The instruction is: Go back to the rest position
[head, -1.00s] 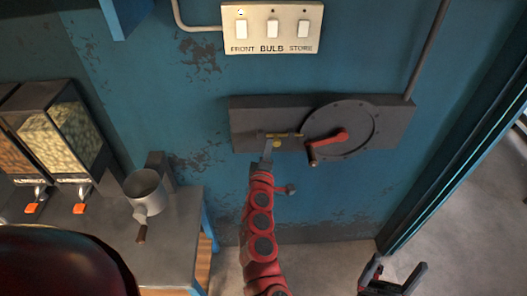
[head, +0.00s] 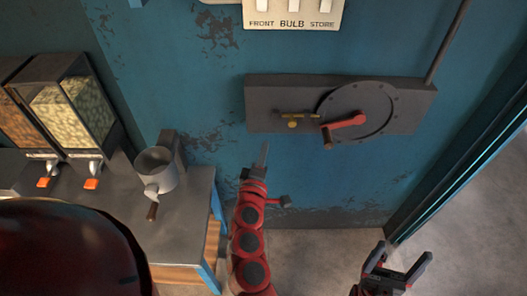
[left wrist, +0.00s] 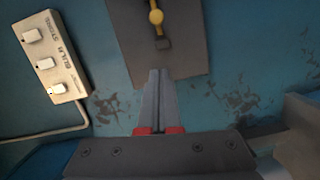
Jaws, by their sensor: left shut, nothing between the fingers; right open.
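My left gripper (head: 264,157) is shut and empty, pointing up in front of the blue wall. My right gripper (head: 397,268) is open and empty at the lower right, over the floor.
A round disc with a red crank handle (head: 344,128) is on the plate. A switch panel (head: 292,14) is above. A doorway edge (head: 460,165) is at right.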

